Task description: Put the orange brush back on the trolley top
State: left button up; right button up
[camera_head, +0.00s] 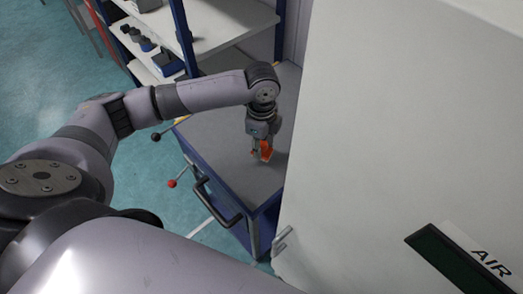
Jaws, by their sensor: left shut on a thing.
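My left gripper (261,148) points down over the grey top of the blue trolley (225,152). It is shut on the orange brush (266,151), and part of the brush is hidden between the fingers. The brush is at or just above the trolley top; I cannot tell whether it touches. My right gripper is not in view.
A large pale cabinet (385,120) with an "AIR" label stands close on the right of the trolley. A blue-framed shelf (228,22) with small items is behind. The trolley's dark handle (215,204) faces the front left. Much of its top is bare.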

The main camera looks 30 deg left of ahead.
aim_at(262, 143)
pick_arm(q)
notch_tip(262, 143, down, 4)
jog(key=shift+r, duration=0.2)
jog(key=o, duration=1)
notch_tip(262, 143, up, 12)
jog(key=shift+r+b, duration=0.1)
jog(key=shift+b, duration=0.5)
